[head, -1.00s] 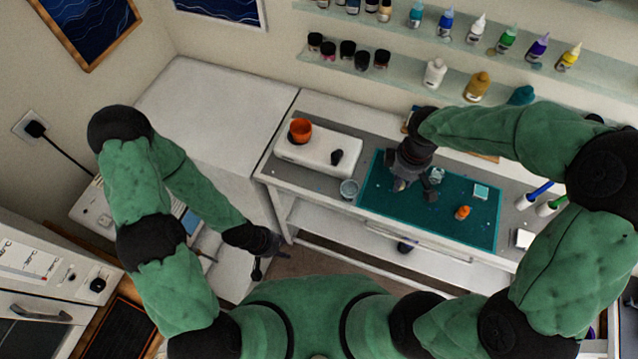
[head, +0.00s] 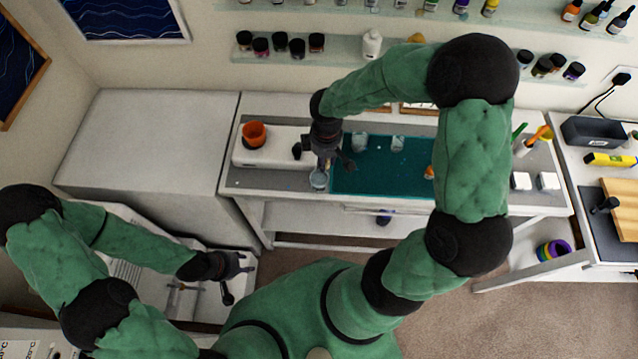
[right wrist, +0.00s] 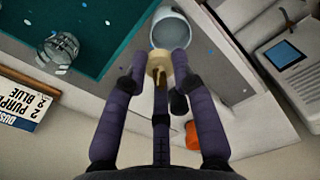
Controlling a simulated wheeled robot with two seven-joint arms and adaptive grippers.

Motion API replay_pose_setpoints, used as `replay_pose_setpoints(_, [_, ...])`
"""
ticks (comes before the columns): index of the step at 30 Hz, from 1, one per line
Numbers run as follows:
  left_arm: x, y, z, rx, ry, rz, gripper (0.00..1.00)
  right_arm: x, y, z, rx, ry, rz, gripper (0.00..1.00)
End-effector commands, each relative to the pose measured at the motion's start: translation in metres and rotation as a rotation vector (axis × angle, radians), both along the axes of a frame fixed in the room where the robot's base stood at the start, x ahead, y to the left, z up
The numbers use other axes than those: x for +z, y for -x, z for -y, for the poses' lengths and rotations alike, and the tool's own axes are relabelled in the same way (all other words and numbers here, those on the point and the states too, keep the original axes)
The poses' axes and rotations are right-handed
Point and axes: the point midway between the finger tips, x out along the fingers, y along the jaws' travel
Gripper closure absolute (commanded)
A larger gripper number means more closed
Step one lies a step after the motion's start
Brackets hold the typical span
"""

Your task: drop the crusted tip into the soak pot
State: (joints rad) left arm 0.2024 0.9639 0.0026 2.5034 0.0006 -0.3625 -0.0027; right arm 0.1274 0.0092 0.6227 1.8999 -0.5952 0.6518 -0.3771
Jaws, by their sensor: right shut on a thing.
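The crusted tip (right wrist: 158,62) is a small pale-yellow round piece between the fingertips of my right gripper (right wrist: 160,74), which is shut on it. The soak pot (right wrist: 184,14) is a pale cup with grey-blue liquid, just beyond the tip in the right wrist view. In the head view the pot (head: 318,181) stands at the left edge of the teal mat, with my right gripper (head: 330,160) over or close beside it. The tip is too small to make out there. My left gripper (head: 238,280) is empty, fingers apart, well left of the bench.
A teal mat (head: 385,170) covers much of the bench, with clear cups (head: 397,143) at its back. A shelf of dark jars (head: 280,42) hangs behind.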

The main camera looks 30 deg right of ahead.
Motion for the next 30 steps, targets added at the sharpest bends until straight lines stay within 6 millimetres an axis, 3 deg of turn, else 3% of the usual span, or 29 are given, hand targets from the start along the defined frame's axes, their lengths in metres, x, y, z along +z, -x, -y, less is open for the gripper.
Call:
replay_pose_setpoints(1, [-0.008, 0.000, 0.000, 0.000, 0.000, 0.000, 0.60, -0.010, 0.000, 0.000, 0.000, 0.000, 0.000, 0.83])
replay_pose_setpoints(6, [-0.016, 0.000, 0.000, 0.000, 0.000, 0.000, 0.60, -0.020, 0.000, 0.000, -0.001, 0.000, 0.000, 0.83])
replay_pose_setpoints(15, [-0.016, 0.000, 0.000, 0.000, 0.000, 0.001, 0.60, -0.021, 0.000, 0.000, 0.000, 0.000, 0.000, 0.83])
replay_pose_setpoints(16, [-0.016, 0.000, 0.000, 0.000, 0.000, 0.001, 0.60, -0.021, 0.000, 0.000, 0.000, 0.000, 0.000, 0.65])
replay_pose_setpoints(18, [-0.016, 0.000, 0.000, 0.000, 0.000, 0.001, 0.60, -0.021, 0.000, 0.000, 0.000, 0.000, 0.000, 0.46])
replay_pose_setpoints(30, [-0.016, 0.000, 0.000, 0.000, 0.000, 0.001, 0.60, -0.017, 0.000, 0.000, 0.000, 0.000, 0.001, 0.46])
